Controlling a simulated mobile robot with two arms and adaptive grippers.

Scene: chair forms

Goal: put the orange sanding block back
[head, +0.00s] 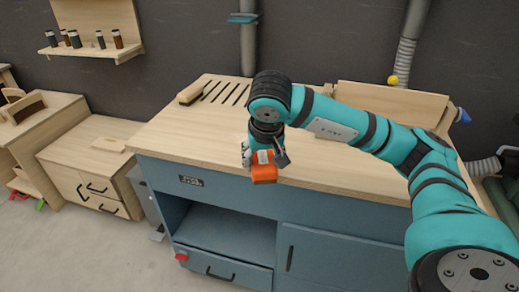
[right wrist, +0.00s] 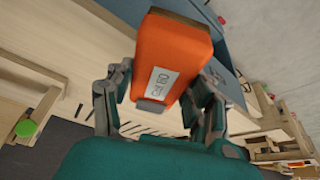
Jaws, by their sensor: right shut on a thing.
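The orange sanding block (right wrist: 176,55) has a pale label with dark print and a dark strip along one edge. My right gripper (head: 264,160) is shut on the orange sanding block (head: 264,174), with one finger on each side of it in the right wrist view. In the head view the block shows at the front edge of the wooden bench top (head: 190,135). I cannot tell whether it touches the top. My left gripper is not in view.
A brush-like wooden piece (head: 190,94) lies beside the slots (head: 225,92) at the back left of the bench. A raised wooden board (head: 390,103) stands at the back right. A wall shelf (head: 95,50) holds several small jars. The bench's front left is clear.

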